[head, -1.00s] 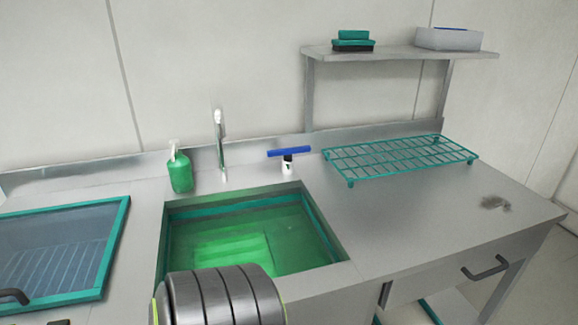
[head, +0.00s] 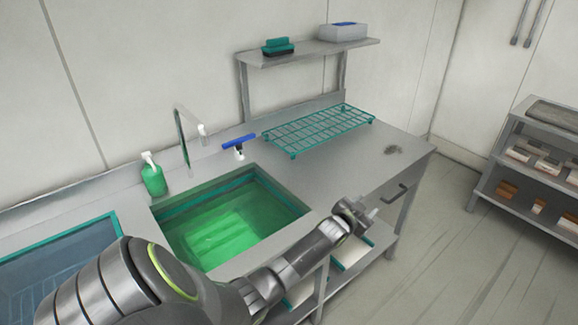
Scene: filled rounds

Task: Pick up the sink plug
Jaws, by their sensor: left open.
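I cannot make out a sink plug for certain. The sink (head: 290,208) holds green liquid, and its floor shows only blurred, with a paler green rectangular shape. My left gripper (head: 368,214) is at the end of my arm, which reaches from the lower left across the counter's front. It is open, beyond the sink's right front corner by the counter's front edge, with nothing seen between its fingers. My right gripper is not in view.
A teal wire rack (head: 320,128) is on the counter (head: 335,172). A wall shelf (head: 305,50) is above. A stocked shelf unit (head: 520,175) stands right.

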